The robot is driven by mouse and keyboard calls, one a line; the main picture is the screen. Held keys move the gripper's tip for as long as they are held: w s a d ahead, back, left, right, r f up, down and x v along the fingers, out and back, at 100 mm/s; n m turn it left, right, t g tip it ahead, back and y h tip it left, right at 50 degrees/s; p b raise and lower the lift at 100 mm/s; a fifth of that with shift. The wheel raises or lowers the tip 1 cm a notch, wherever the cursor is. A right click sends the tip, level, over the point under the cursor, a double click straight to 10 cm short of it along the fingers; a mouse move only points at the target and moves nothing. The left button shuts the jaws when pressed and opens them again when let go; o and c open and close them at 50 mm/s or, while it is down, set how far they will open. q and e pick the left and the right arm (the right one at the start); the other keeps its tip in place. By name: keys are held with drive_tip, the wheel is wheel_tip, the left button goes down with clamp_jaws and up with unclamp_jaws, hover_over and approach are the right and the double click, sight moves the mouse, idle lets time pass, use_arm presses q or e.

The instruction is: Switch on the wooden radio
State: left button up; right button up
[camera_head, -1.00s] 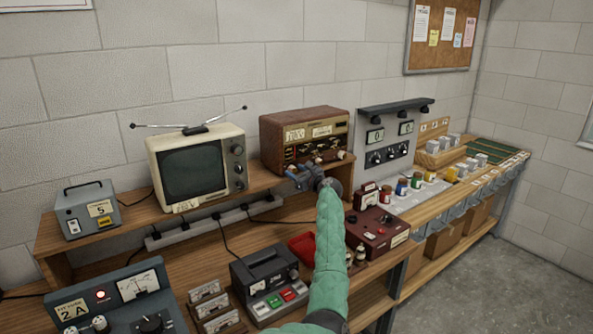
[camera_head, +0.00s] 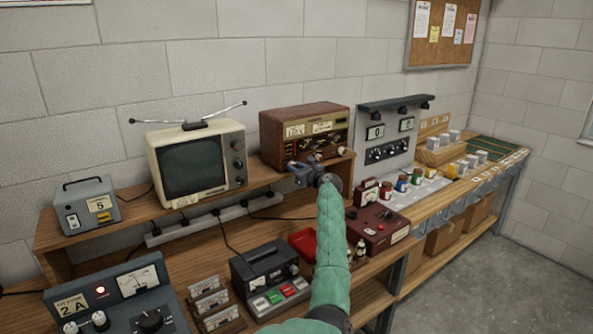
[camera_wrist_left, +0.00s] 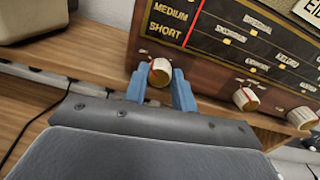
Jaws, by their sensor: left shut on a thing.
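The wooden radio (camera_head: 304,116) stands on the raised shelf, right of the television. Its front has a dark dial panel and several cream knobs along the bottom. My left gripper (camera_head: 293,168) reaches up to the lower left of its front. In the left wrist view the blue fingers (camera_wrist_left: 160,88) are shut on the leftmost cream knob (camera_wrist_left: 160,71), which has a red mark. Yellow lettering on the radio's dial (camera_wrist_left: 172,22) reads MEDIUM and SHORT. My wrist hides part of the radio's lower edge in the head view. My right gripper is not in view.
A television (camera_head: 194,162) with spread antennas stands left of the radio. A power strip (camera_head: 205,222) runs below the shelf. A cassette recorder (camera_head: 268,280) and a maroon box (camera_head: 376,229) sit on the lower bench near my arm. Grey floor is clear at right.

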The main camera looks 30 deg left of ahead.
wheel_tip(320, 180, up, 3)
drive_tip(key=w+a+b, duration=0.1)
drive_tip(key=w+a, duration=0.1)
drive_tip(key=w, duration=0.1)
use_arm(q)
drive_tip(key=shift+m+t+p, duration=0.3)
drive_tip(key=shift+m+p, duration=0.55)
drive_tip(key=shift+m, duration=6.15)
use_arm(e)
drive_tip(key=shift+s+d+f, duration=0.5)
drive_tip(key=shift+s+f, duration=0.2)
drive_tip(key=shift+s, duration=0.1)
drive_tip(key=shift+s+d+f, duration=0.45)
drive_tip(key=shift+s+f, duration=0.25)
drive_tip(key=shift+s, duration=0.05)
use_arm(q)
drive_tip(key=o, duration=1)
drive_tip(key=shift+w+f, duration=0.1)
